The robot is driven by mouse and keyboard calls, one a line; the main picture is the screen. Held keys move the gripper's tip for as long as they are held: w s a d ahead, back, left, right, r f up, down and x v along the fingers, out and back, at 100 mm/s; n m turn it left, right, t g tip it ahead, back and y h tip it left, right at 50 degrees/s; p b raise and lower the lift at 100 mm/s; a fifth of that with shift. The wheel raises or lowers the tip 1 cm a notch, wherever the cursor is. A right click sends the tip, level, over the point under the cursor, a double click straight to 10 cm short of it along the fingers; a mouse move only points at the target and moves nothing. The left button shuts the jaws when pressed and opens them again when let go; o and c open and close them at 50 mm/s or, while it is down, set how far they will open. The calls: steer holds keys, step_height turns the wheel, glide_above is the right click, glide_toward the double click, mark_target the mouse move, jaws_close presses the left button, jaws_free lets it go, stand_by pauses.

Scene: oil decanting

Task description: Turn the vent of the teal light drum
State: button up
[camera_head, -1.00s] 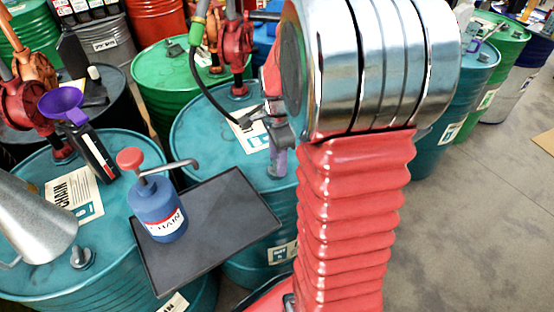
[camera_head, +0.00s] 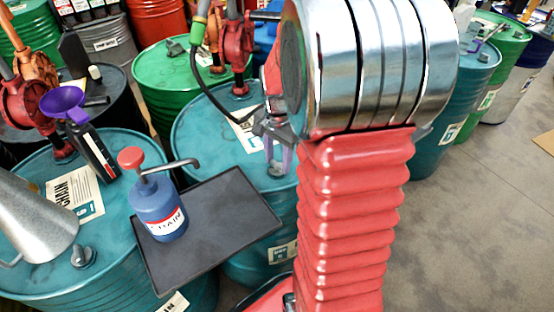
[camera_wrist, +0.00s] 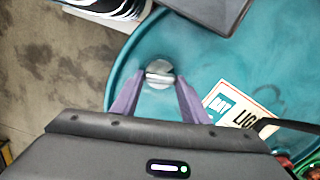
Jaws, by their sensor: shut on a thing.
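The teal light drum (camera_head: 200,135) stands in the middle of the head view, partly hidden by my arm and by the black tray. In the wrist view its teal top (camera_wrist: 205,62) carries a white label reading LIGHT (camera_wrist: 238,108). The vent (camera_wrist: 158,67) is a small round silver cap with a raised bar, near the rim of the top. My gripper (camera_wrist: 160,78) has its two purple fingers on either side of the bar, shut on it. In the head view my gripper (camera_head: 278,160) points down at the drum top.
A teal chain drum (camera_head: 120,225) stands to the left. A black tray (camera_head: 225,225) with a blue pump bottle (camera_head: 158,208) lies between the drums. A red pump (camera_head: 238,65) with a black hose (camera_head: 205,88) is close behind my gripper. Open floor (camera_head: 480,220) lies right.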

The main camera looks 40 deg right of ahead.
mark_target(277, 162)
steer(key=n, duration=0.6)
steer(key=shift+w+d, duration=0.1)
steer(key=shift+w, duration=0.1)
steer(key=n, duration=0.6)
steer(key=shift+w, duration=0.1)
steer(key=shift+r, duration=0.1)
steer(key=o, duration=1.1)
steer(key=shift+c, duration=0.2)
step_height(277, 162, up, 14)
steer(key=shift+f, duration=0.2)
